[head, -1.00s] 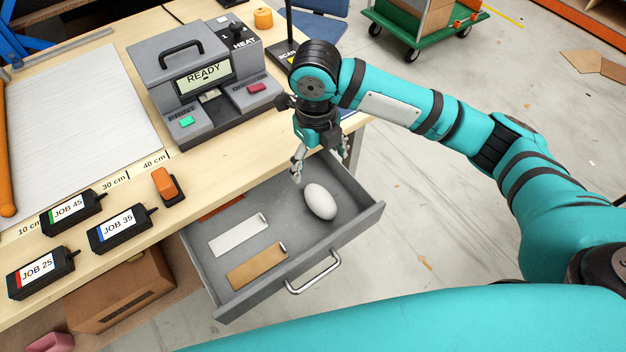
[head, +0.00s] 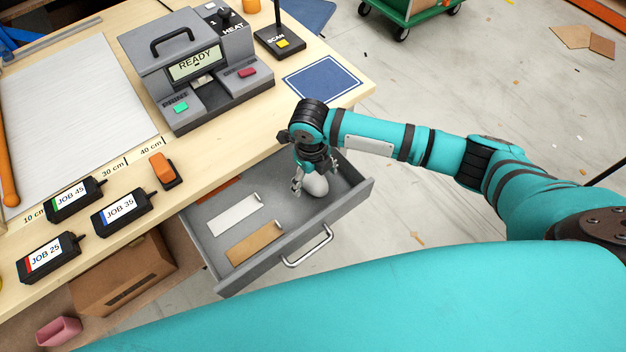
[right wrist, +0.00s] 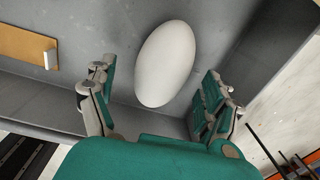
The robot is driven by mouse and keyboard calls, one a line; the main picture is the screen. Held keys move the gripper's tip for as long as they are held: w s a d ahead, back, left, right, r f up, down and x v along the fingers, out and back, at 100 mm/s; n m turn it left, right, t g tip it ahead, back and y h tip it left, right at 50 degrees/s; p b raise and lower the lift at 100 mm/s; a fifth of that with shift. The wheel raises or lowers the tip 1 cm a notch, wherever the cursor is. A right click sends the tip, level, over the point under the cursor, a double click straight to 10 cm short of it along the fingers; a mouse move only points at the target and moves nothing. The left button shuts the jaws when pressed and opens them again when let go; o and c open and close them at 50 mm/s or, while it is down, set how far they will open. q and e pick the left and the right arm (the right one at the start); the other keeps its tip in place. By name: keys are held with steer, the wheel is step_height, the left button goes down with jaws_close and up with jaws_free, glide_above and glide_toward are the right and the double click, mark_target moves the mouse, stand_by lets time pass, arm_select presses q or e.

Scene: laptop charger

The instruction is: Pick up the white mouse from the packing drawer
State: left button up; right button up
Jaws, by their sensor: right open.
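The white mouse (head: 316,185) is a smooth egg-shaped thing lying in the open grey packing drawer (head: 362,197), near its right end. My right gripper (head: 315,181) is over it in the head view and hides its upper part. In the right wrist view the mouse (right wrist: 167,64) lies ahead of and between the open fingers of my right gripper (right wrist: 156,92). There is a gap to the finger on each side, and nothing is held. My left gripper is not in view.
A white tag (head: 234,214) and a brown tag (head: 255,243) lie in the drawer, left of the mouse. The drawer walls are close around the gripper. A grey label machine (head: 200,75), an orange stapler-like thing (head: 162,169) and a blue mat (head: 322,79) are on the table.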

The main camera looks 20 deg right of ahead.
steer(key=shift+f, duration=1.35)
steer(key=shift+d, duration=0.1)
steer(key=c, duration=1.2)
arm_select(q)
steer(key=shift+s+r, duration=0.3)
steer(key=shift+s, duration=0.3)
arm_select(e)
steer(key=shift+c, duration=0.4)
steer(key=shift+r, duration=0.1)
